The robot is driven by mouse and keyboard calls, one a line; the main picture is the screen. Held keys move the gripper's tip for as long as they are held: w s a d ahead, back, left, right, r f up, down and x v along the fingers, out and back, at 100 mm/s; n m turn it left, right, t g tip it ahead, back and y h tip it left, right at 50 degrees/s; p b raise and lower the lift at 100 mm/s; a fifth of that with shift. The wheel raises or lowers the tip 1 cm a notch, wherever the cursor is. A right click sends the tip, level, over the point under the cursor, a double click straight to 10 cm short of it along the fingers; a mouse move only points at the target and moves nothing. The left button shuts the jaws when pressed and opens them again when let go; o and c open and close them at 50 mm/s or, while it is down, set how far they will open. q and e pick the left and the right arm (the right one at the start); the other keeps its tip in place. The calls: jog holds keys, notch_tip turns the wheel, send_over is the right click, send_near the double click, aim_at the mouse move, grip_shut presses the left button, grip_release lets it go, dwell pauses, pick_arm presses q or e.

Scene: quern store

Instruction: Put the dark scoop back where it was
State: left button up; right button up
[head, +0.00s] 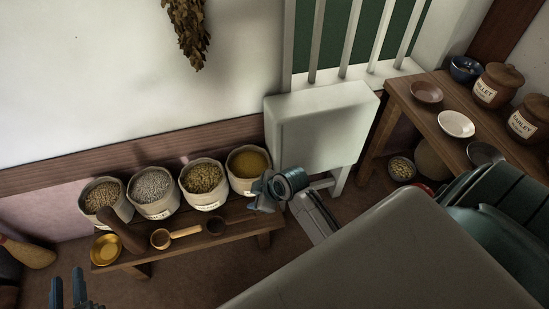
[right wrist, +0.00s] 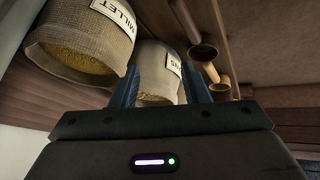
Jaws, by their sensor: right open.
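In the right wrist view two scoops show beyond my fingers; the nearer (right wrist: 203,52) appears to be the dark one. My right gripper (head: 260,193) is open and empty above the bench's right end, by the millet sack (head: 247,163), apart from the scoops. It also shows in the right wrist view (right wrist: 168,82). My left gripper (head: 68,289) is at the lower left, fingers apart, nothing seen between them.
Several grain sacks (head: 153,190) stand along the back of the bench. A thick dark brown object (head: 125,232) and a yellow bowl (head: 106,249) are at its left end. A pale box-like panel (head: 318,125) stands behind my right gripper. A table (head: 408,110) with dishes and jars is at right.

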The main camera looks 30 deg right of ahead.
jog(key=s+d+r+m+t+h, duration=0.1)
jog(key=s+r+m+t, duration=0.3)
jog(key=r, duration=0.6)
jog(key=s+d+r+m+t+h, duration=0.1)
jog(key=s+r+m+t, duration=0.4)
jog(key=r, duration=0.5)
jog(key=shift+d+r+m+t, duration=0.35)
jog(key=shift+d+m+t, duration=0.2)
jog(key=shift+t, duration=0.55)
